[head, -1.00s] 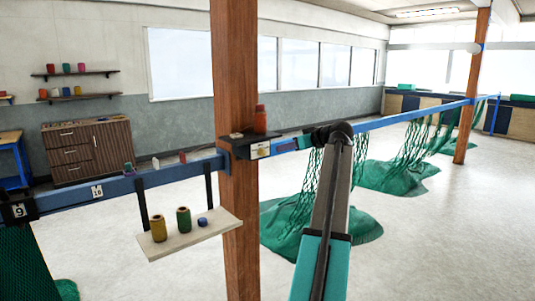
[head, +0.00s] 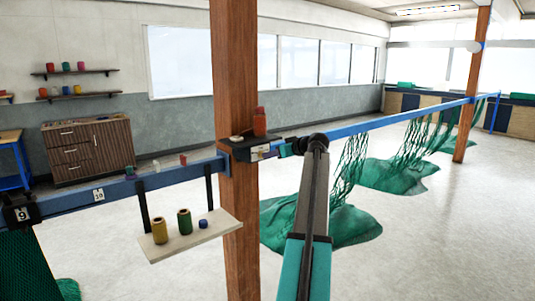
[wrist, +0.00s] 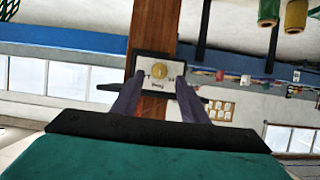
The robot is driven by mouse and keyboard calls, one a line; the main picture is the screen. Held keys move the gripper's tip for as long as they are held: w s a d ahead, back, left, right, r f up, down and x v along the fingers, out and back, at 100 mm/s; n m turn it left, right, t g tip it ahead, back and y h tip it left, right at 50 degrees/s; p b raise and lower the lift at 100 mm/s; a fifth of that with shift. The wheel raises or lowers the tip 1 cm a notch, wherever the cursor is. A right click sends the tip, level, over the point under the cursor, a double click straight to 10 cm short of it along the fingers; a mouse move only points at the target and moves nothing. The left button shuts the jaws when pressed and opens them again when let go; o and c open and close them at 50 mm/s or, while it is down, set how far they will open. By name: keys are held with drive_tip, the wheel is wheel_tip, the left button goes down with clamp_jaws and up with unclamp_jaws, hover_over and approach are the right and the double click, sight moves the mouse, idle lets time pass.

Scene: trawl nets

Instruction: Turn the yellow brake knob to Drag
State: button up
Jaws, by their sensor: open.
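In the head view my gripper (head: 280,151) is just right of the box.
The wooden post (head: 241,230) and blue rail (head: 400,117) are close by. A white shelf (head: 200,238) with spools hangs below the rail at left. Green nets (head: 340,225) hang and lie behind my arm.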

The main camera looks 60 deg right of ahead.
drive_tip(key=shift+p+x, duration=0.6)
drive_tip(key=shift+x, duration=1.75)
clamp_jaws()
